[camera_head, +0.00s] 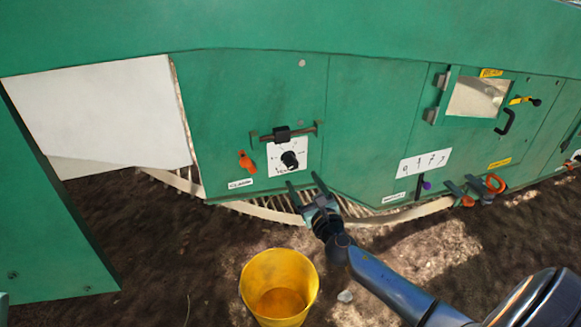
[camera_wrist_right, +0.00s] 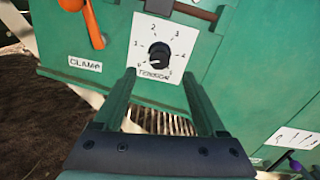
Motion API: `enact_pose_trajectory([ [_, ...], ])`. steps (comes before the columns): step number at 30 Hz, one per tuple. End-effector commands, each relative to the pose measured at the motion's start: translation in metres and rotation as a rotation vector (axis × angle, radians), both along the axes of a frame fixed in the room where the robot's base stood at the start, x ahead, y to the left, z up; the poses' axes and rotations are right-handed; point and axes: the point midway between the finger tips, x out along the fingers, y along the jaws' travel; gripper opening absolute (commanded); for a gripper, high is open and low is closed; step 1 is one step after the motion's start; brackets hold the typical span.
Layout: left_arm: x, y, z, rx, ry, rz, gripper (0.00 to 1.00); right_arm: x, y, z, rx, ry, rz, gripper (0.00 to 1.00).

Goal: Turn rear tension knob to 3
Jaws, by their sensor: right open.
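The tension knob (camera_head: 289,159) is a black round knob on a white numbered dial plate (camera_head: 274,168) on the green machine panel. In the right wrist view the knob (camera_wrist_right: 159,53) sits at the centre of the plate, with numbers around it and the word TENSION below. Its pointer seems to face the lower left, near the low end, but the exact number is hard to read. My right gripper (camera_head: 306,184) is open and empty, just below and in front of the plate. In the right wrist view its two fingers (camera_wrist_right: 160,80) point at the knob without touching it. My left gripper is not visible.
An orange clamp handle (camera_head: 246,161) is left of the dial, and a black slider on a bar (camera_head: 283,134) is just above it. A yellow bucket (camera_head: 279,285) stands on the soil below. Further right are a purple-knobbed lever (camera_head: 426,185) and a hatch window (camera_head: 478,97).

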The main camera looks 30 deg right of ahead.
Motion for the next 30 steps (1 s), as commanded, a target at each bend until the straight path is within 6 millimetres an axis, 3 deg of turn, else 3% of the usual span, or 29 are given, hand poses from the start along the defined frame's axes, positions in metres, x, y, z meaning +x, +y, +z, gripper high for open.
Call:
enact_pose_trajectory([
  [9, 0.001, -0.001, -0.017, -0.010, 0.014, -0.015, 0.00, 0.056, -0.013, -0.002, 0.005, -0.002, -0.001, 0.73],
  [15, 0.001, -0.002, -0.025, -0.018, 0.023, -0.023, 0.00, 0.079, -0.019, -0.002, 0.005, -0.001, 0.000, 0.73],
  [30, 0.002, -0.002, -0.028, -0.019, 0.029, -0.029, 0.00, 0.090, -0.021, -0.001, 0.005, 0.001, 0.002, 0.71],
])
